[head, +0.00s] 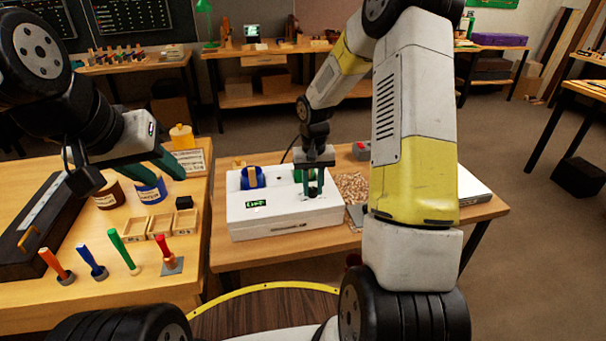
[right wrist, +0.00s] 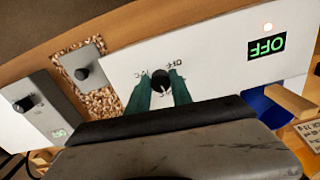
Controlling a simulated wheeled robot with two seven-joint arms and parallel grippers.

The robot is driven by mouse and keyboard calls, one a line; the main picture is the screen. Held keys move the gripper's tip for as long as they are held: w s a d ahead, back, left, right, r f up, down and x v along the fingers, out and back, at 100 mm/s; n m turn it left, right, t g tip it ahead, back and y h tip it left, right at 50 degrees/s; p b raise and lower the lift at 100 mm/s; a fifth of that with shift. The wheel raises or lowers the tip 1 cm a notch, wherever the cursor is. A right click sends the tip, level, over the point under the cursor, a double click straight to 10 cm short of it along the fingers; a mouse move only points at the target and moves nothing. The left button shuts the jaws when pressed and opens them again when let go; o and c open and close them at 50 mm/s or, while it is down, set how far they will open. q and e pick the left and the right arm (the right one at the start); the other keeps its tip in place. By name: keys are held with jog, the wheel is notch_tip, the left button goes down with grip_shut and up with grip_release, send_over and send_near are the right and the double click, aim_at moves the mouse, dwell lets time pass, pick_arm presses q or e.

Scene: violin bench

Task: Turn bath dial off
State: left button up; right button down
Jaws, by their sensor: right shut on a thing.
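The white bath box (head: 285,217) stands on the middle bench, with a blue round opening at its left. Its green-lit display (right wrist: 267,44) reads OFF, upside down in the right wrist view. The black bath dial (right wrist: 160,77) sits on its white panel, near printed marks including OFF. My right gripper (right wrist: 160,93) is shut on the dial, one green finger on each side. In the head view my right gripper (head: 311,190) points down over the box and hides the dial. My left gripper (head: 165,172) is open, above the left bench by the blue-labelled jar.
Two grey units with knobs (right wrist: 83,73) (right wrist: 24,103) stand beside the box, near brown granules (right wrist: 101,103). On the left bench are jars (head: 108,195), small wooden trays (head: 148,227) and several coloured-handled tools (head: 121,250). Open floor lies beyond the benches.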

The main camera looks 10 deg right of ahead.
jog(key=n, duration=0.5)
jog(key=shift+w+d+n, duration=0.1)
jog(key=shift+n, duration=0.2)
jog(key=n, duration=0.5)
jog(key=shift+d, duration=0.1)
jog(key=n, duration=0.5)
jog(key=shift+w+n, duration=0.15)
jog(key=shift+n, duration=0.25)
jog(key=n, duration=0.5)
jog(key=shift+w, duration=0.1)
jog(key=shift+n, duration=0.4)
jog(key=c, duration=1.1)
grip_release()
jog(key=shift+c, duration=0.2)
jog(key=shift+r, duration=0.1)
